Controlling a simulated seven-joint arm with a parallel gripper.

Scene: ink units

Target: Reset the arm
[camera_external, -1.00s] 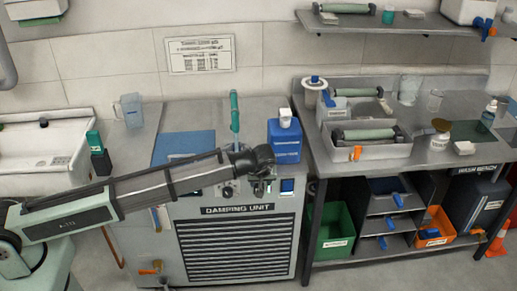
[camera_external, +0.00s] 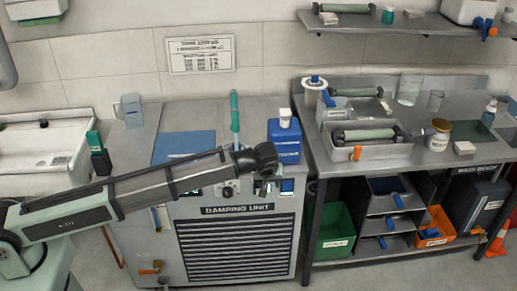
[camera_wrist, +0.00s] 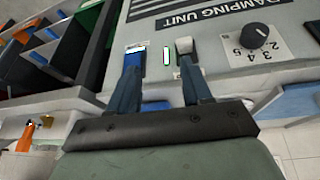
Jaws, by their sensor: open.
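My arm reaches from the lower left across the front of the damping unit (camera_external: 240,243) in the external view. My gripper (camera_external: 268,172) is at the unit's upper front edge, near its control panel, and its fingers are hard to make out there. In the wrist view my gripper (camera_wrist: 162,75) shows two dark fingers spread apart with nothing held between them. Beyond the fingertips are a blue-lit switch (camera_wrist: 136,50), a green indicator light (camera_wrist: 166,56) and a pale toggle (camera_wrist: 184,46). A black numbered dial (camera_wrist: 254,35) sits to the right on the panel.
A blue jug (camera_external: 284,142) with a white cap stands on the unit just behind my gripper. A teal-handled upright tool (camera_external: 234,112) stands to its left. The wash bench (camera_external: 330,165) with roller trays is at the right. Floor in front is clear.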

